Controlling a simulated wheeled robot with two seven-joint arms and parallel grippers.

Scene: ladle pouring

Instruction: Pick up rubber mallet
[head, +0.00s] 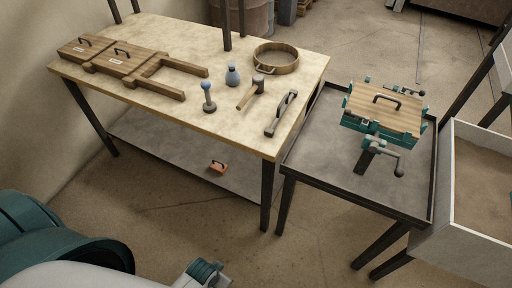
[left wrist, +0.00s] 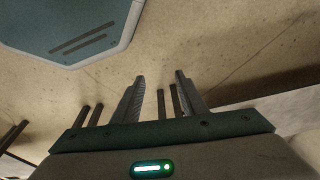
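The rubber mallet (head: 248,94) lies on the pale-topped wooden workbench (head: 225,52) in the head view. Its dark head points to the back right and its wooden handle to the front left. My left gripper (left wrist: 159,84) shows only in the left wrist view, with its two fingers apart and nothing between them. It is away from the mallet, which is not in that view. My right gripper is in neither view.
Around the mallet are a blue-knobbed tool (head: 208,98), a blue bottle (head: 233,76), a round wooden sieve (head: 276,60) and a long grey-handled tool (head: 281,113). Wooden mould pieces (head: 125,66) lie left. A lower table (head: 310,150) with a clamped wooden box (head: 383,108) stands right.

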